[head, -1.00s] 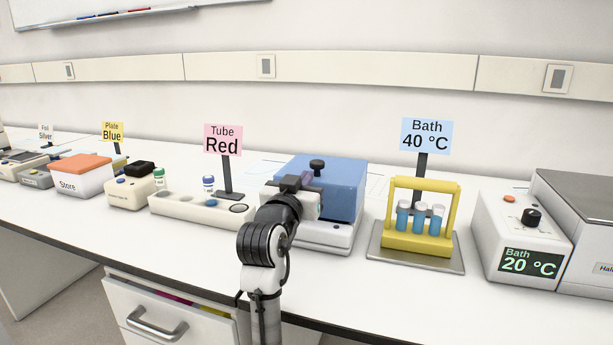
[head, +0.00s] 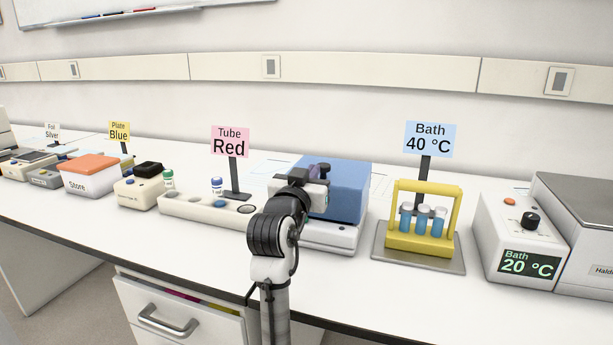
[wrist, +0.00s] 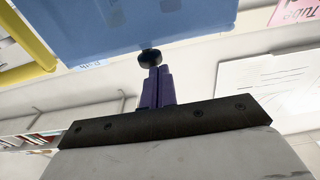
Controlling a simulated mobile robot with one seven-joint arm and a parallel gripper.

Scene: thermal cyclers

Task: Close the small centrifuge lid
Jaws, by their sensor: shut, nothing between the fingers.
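The small centrifuge has a blue lid (head: 346,190) with a black knob and a white base (head: 335,237). It stands on the bench, right of centre in the head view. The lid also fills the top of the wrist view (wrist: 130,22). My gripper (head: 321,181) is in front of the lid and hides its left part and part of the base. Its purple fingers (wrist: 155,88) are shut and empty. Their tips are right at the black knob (wrist: 150,56); I cannot tell whether they touch. How far the lid stands open is unclear.
A pale tube rack (head: 200,207) lies left of my arm, with the Tube Red sign (head: 230,142) behind it. A yellow rack with blue tubes (head: 453,205) stands close on the right. The Bath 20 °C unit (head: 510,240) is farther right.

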